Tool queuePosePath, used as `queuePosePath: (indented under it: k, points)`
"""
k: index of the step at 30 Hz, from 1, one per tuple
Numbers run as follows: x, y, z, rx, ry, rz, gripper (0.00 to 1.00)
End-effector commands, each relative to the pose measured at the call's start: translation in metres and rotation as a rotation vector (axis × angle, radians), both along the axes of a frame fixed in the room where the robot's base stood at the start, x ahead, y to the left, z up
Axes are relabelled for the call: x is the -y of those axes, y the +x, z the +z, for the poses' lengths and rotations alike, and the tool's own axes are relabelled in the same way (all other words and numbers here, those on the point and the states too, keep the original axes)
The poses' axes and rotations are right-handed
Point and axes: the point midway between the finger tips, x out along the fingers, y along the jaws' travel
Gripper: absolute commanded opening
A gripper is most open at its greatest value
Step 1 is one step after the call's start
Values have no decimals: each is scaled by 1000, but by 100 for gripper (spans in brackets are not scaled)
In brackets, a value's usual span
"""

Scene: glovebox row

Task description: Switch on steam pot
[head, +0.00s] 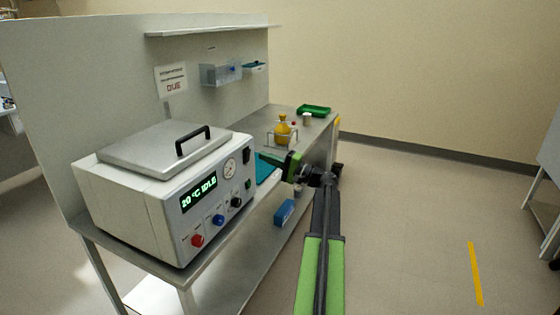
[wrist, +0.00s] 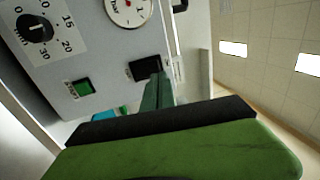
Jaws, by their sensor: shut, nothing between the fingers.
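The steam pot (head: 150,190) is a white box with a grey lid and black handle, standing on the bench at left. My gripper (wrist: 157,80) is shut and empty. Its fingertips are close beside the black switch; I cannot tell whether they touch it. In the head view my gripper (head: 268,159) is at the pot's right front edge.
On the bench behind are a yellow flask (head: 283,129) in a wire stand and a green tray (head: 314,110). A blue box (head: 284,212) sits on the lower shelf. A sign (head: 171,80) hangs on the back panel. The floor at right is open.

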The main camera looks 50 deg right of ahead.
Motion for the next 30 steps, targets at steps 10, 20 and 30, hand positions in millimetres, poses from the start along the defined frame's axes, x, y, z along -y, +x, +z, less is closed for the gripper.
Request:
queuePosePath:
  k: [10,20,30]
  points:
    - [-9,37,8,0,0,-1,0]
    - [-9,38,8,-1,0,-1,0]
    - [-11,40,8,-16,-5,2,0]
